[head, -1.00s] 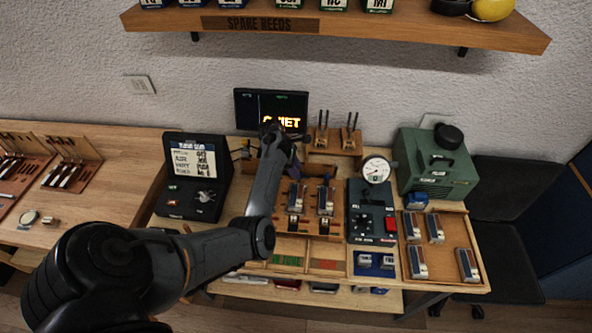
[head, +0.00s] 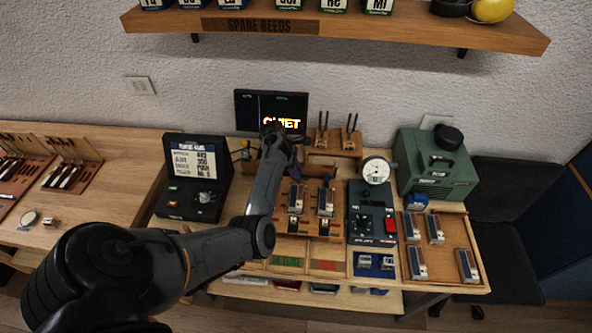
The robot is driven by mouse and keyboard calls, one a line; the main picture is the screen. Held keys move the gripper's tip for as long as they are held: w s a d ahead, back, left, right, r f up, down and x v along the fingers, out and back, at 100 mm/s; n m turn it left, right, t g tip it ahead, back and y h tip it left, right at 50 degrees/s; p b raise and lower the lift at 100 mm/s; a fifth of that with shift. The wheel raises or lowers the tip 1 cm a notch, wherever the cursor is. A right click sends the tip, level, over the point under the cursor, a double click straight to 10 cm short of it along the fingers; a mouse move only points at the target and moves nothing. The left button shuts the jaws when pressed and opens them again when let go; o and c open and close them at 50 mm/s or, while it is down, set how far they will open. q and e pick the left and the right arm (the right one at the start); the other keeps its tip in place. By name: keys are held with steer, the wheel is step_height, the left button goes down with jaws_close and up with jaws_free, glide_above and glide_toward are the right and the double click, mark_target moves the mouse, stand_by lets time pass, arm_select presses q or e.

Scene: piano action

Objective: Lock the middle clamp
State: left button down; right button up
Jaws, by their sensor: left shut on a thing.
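The wooden clamp fixture (head: 313,226) stands at the middle of the workbench. Two small metal-and-dark blocks stand upright in it, one (head: 295,200) near my forearm and one (head: 326,202) to its right. My left arm reaches in from the lower left and its forearm covers the left part of the fixture. My left gripper (head: 288,165) is at the back of the fixture, mostly hidden by my own wrist. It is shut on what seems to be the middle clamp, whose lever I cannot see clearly. My right gripper is out of view.
A dark box with a lit panel (head: 193,160) stands left of the fixture. A dark control unit with a red button (head: 372,213), a round gauge (head: 376,170) and a green machine (head: 436,165) stand right. A wooden tray (head: 445,250) holds several blocks. A screen (head: 271,112) stands behind.

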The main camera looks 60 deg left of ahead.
arm_select(q)
steer(key=m+g+h+p, duration=0.1)
steer(key=m, duration=0.2)
steer(key=shift+w+a+r+p, duration=0.1)
steer(key=shift+a+r+p, duration=0.05)
steer(key=shift+p, duration=0.2)
steer(key=shift+w+m+g, duration=0.1)
steer(key=shift+m+g, duration=0.2)
steer(key=shift+m, duration=0.8)
steer(key=shift+a+m+g+h, duration=0.1)
steer(key=shift+m+g+h, duration=0.25)
steer(key=shift+m, duration=0.65)
steer(key=m, duration=0.1)
steer(key=m+g+b, duration=0.1)
steer(key=m, duration=0.2)
steer(key=shift+w+f+g+b, duration=0.25)
steer(key=shift+g+b, duration=0.1)
steer(key=shift+b, duration=0.05)
steer(key=m+b, duration=0.1)
steer(key=m, duration=0.1)
steer(key=m+g+b, duration=0.1)
steer(key=m, duration=0.1)
steer(key=shift+w+g, duration=0.15)
steer(key=shift+g, duration=0.15)
steer(key=shift+w+m+g+y+b, duration=0.1)
steer(key=shift+m+g+y+b, duration=0.3)
steer(key=shift+m, duration=0.7)
steer(key=c, duration=1.2)
jaws_free()
steer(key=shift+r, duration=0.1)
